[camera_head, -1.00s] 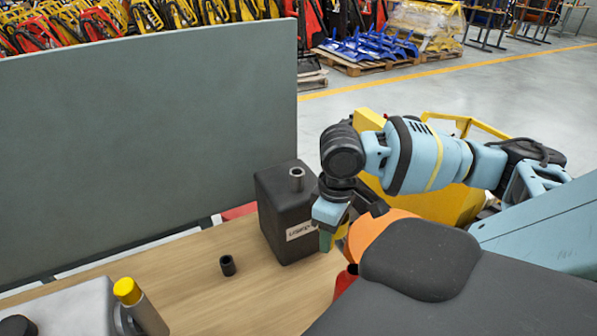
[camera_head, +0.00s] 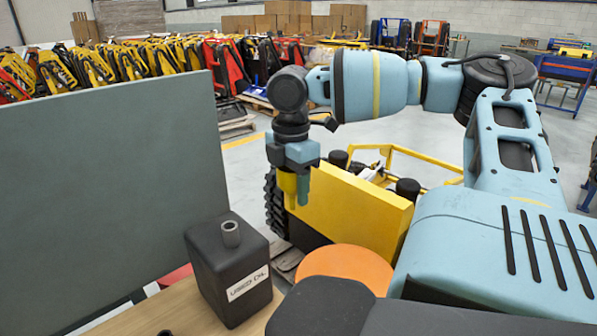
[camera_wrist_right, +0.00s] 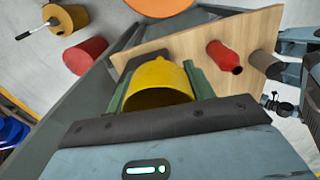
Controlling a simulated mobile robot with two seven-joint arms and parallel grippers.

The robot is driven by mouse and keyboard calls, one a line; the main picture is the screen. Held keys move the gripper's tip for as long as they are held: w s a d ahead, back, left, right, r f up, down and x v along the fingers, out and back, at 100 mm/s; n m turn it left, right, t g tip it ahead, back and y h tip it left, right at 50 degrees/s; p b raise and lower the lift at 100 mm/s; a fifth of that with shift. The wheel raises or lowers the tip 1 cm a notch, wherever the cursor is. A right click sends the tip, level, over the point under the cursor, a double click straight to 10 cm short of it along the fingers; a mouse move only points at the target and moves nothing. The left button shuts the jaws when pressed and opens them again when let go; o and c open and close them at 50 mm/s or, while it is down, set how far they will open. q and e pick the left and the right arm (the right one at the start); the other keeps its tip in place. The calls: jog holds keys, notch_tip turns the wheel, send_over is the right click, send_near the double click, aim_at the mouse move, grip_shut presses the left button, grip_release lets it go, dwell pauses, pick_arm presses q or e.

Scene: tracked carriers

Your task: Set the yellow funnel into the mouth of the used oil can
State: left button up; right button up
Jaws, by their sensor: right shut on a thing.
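The used oil can (camera_head: 222,278) is a black, boxy can with a white label, upright on the wooden table. Its mouth is a short grey open neck (camera_head: 231,234) on top. My right gripper (camera_head: 294,192) is shut on the yellow funnel (camera_head: 287,186) and holds it in the air, higher than the can and to the right of its mouth in the head view. In the right wrist view the funnel (camera_wrist_right: 158,82) sits between the green fingers, its wide open end facing the camera. The funnel is apart from the can. My left gripper is not in view.
A green-grey panel (camera_head: 110,190) stands behind the table on the left. A yellow tracked carrier (camera_head: 350,205) stands beyond the gripper. In the right wrist view a red bottle (camera_wrist_right: 226,58) stands on the wooden table (camera_wrist_right: 190,40). An orange round top (camera_head: 345,265) is right of the can.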

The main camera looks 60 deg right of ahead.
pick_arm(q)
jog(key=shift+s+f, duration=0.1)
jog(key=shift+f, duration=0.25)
pick_arm(e)
jog(key=w+a+r+n, duration=0.7)
jog(key=a+n, duration=0.3)
jog(key=a, duration=0.1)
jog(key=shift+w, duration=0.35)
jog(key=shift+r, duration=0.1)
